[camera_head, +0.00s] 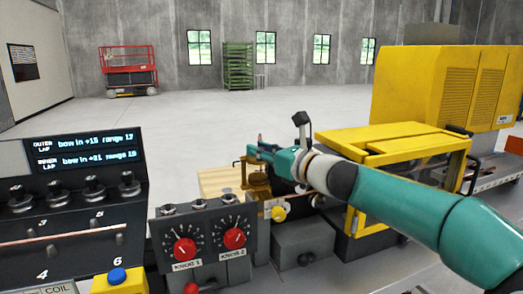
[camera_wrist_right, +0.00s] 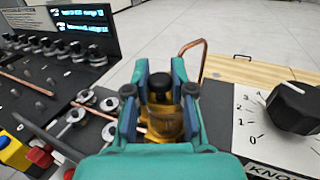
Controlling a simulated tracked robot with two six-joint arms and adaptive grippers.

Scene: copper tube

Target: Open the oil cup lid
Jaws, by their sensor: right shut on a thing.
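The oil cup (camera_wrist_right: 165,122) is amber-gold and stands upright between my right gripper's fingers in the right wrist view. Its lid (camera_wrist_right: 159,88) has a dark round top and sits on the cup. My right gripper (camera_wrist_right: 160,80) is shut on the lid, one blue-grey finger on each side. In the head view the right gripper (camera_head: 258,149) reaches in from the right, above the brass-coloured cup assembly (camera_head: 257,182), which it partly hides. My left gripper is not in view.
A copper tube (camera_wrist_right: 204,55) bends up behind the cup beside a wooden board (camera_wrist_right: 255,72). A knob panel (camera_head: 205,240) stands in front, with a display console (camera_head: 85,160) on the left. A yellow-framed machine (camera_head: 375,135) stands close under my right arm.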

